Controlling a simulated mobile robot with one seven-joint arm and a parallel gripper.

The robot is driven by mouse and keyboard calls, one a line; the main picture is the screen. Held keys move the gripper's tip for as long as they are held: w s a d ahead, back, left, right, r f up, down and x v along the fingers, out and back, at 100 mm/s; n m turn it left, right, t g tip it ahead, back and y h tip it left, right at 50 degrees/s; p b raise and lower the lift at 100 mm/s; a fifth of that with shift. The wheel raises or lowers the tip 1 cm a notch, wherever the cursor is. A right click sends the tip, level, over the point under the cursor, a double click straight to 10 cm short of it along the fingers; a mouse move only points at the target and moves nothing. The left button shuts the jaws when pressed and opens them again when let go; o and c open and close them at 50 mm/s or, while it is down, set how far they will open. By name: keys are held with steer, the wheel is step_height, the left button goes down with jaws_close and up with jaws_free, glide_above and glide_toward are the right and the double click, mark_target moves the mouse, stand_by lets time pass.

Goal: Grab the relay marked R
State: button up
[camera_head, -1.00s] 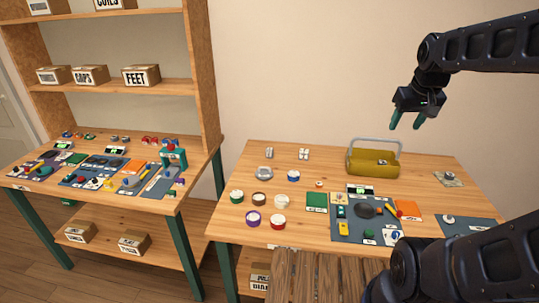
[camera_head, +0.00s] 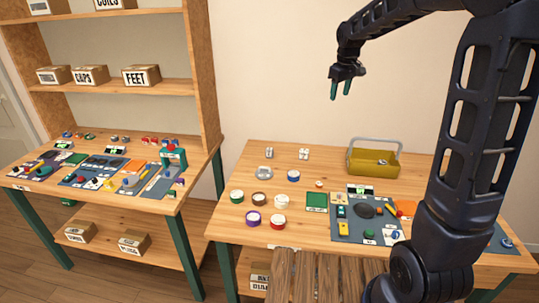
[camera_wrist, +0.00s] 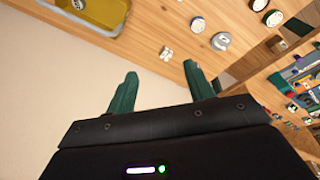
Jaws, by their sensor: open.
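My gripper (camera_head: 340,90) is open and empty, high above the back of the right table, fingers pointing down. Its two green fingers also show apart in the wrist view (camera_wrist: 162,85). No letter R can be read in any view.
A yellow toolbox (camera_head: 372,163) with a grey handle stands at the right table's back. Several round spools, among them a purple one (camera_head: 253,218), stand at left. A dark mat (camera_head: 350,233) holds small parts. A second table (camera_head: 150,203) and shelves stand left.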

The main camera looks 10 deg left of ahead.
steer(key=w+a+f+n, duration=0.2)
steer(key=w+a+f, duration=0.4)
steer(key=w+a, duration=0.2)
steer(key=n+g, duration=0.2)
steer(key=n, duration=0.4)
glide_toward(270, 149)
steer(key=shift+w+a+f, duration=0.2)
steer(key=shift+a, duration=0.45)
step_height(270, 149, down, 5)
steer(key=shift+f, duration=0.15)
steer(key=shift+d+f, duration=0.15)
steer(key=shift+f, duration=1.25)
steer(key=shift+d+f, duration=0.2)
steer(key=shift+f, duration=1.25)
steer(key=c, duration=1.1)
